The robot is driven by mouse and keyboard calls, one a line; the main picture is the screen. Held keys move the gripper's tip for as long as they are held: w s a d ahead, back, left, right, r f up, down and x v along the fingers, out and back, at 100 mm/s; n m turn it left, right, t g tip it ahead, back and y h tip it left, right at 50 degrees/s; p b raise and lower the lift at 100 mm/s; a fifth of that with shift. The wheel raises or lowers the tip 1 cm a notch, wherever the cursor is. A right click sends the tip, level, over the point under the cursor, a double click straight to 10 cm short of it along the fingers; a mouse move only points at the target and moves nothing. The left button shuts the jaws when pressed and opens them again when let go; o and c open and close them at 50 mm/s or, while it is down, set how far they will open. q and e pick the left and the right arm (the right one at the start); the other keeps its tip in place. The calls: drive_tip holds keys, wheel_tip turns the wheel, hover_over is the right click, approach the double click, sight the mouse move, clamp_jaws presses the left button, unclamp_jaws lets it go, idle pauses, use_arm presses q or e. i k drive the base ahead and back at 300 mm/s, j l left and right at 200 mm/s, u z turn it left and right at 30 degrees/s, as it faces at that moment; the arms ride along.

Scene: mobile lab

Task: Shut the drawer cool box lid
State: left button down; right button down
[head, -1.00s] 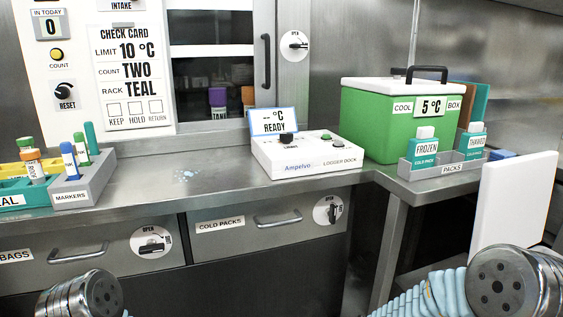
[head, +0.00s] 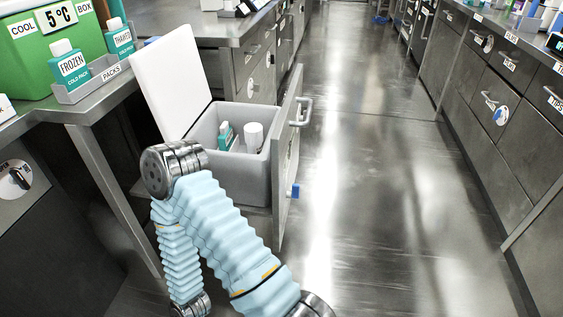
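The drawer cool box (head: 235,178) is a grey open-topped box set in a pulled-out drawer (head: 289,165). Its white lid (head: 172,85) stands raised, tilted back at the left of the box. Inside the box are a teal-and-white cold pack (head: 226,136) and a white cylinder (head: 254,136). One of my arms, in a light blue sleeve, crosses in front of the box's left side and hides part of it. Neither of my grippers shows.
At the upper left, a green cool box (head: 50,55) and a packs tray (head: 98,88) with white-capped cold packs stand on a steel bench. Drawer cabinets (head: 490,80) line the right side. The aisle floor (head: 380,190) between is clear.

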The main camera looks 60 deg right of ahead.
sight(169, 72)
drive_tip(key=k+l+z, duration=0.1)
drive_tip(key=z, duration=0.4)
drive_tip(key=k+l+z, duration=0.2)
drive_tip(key=z, duration=0.3)
drive_tip(key=k+z, duration=0.1)
drive_tip(key=z, duration=0.8)
